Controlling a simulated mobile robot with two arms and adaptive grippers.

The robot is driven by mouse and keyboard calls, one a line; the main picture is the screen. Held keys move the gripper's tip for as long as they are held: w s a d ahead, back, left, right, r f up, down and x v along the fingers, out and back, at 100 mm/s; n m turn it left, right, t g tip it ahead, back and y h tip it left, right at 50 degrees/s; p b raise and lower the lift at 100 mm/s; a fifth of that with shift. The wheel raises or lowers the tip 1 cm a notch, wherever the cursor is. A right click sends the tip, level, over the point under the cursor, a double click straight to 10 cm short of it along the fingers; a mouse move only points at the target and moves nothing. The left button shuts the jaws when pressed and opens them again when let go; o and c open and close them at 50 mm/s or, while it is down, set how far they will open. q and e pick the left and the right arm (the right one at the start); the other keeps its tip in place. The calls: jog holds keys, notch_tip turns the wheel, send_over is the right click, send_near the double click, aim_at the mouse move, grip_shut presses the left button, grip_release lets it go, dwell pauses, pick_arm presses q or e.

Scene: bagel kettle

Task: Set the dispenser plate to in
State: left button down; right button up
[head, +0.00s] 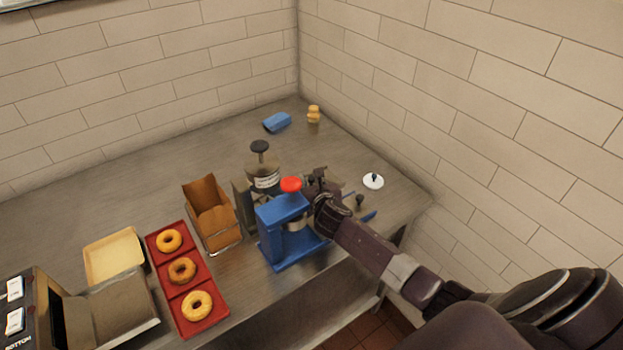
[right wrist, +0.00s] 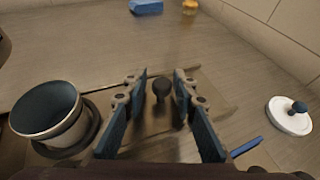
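A blue dispenser-like stand (head: 270,234) with a red knob on top (head: 291,184) stands near the counter's front edge. My right gripper (right wrist: 160,92) is open, its two fingers apart on either side of a small dark round knob (right wrist: 161,87). The knob seems to stand on a thin flat grey plate (right wrist: 212,92); I cannot tell whether the fingers touch it. The plate's slide position is hard to read. My left gripper is out of view.
A round dark-lined cup (right wrist: 45,110) is left of the fingers. A white lid (head: 373,181) lies to the right, a blue block (head: 277,122) and yellow jar (head: 313,115) at the back. A red tray (head: 207,322) with bagels and a brown bag (head: 209,211) are left.

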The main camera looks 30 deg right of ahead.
jog(key=shift+o, duration=0.5)
jog(key=shift+s+a+r, duration=0.1)
jog(key=shift+s+r, duration=0.1)
jog(key=shift+s, duration=0.2)
jog(key=s+a, duration=0.1)
jog(key=s, duration=0.3)
jog(key=s+a, duration=0.1)
jog(key=s, duration=0.2)
jog(key=s+a, duration=0.1)
jog(key=s, duration=0.3)
jog(key=shift+s+a, duration=0.3)
jog(key=shift+a, duration=0.1)
